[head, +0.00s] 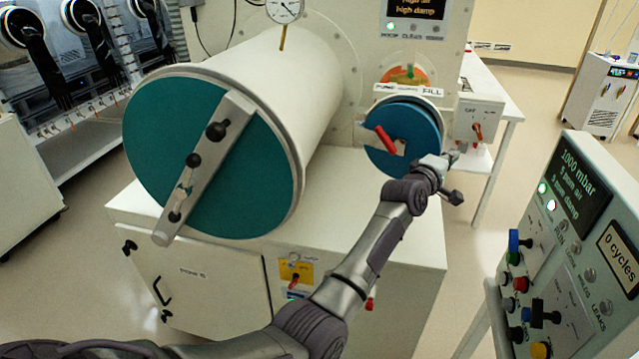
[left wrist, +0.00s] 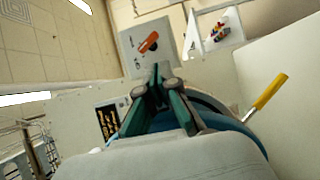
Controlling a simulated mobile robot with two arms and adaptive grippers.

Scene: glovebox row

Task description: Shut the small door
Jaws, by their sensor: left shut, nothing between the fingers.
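The small door (head: 402,130) is a round blue disc with a red handle (head: 385,139), at the mouth of the small port right of the big cylinder. It sits close to the port; I cannot tell whether it is fully flush. My left gripper (head: 449,158) is at the door's lower right edge, its arm crossing below the door. In the left wrist view its fingers (left wrist: 157,80) are together and empty, with a blue curved edge (left wrist: 237,128) behind them. Contact with the door is unclear. My right gripper is in neither view.
The big cylinder's teal door (head: 250,190) with a metal bar stands left of the small port. A switch box (head: 478,122) is just right of it; its orange lever (left wrist: 149,42) shows in the left wrist view. A control console (head: 575,245) stands at the right.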

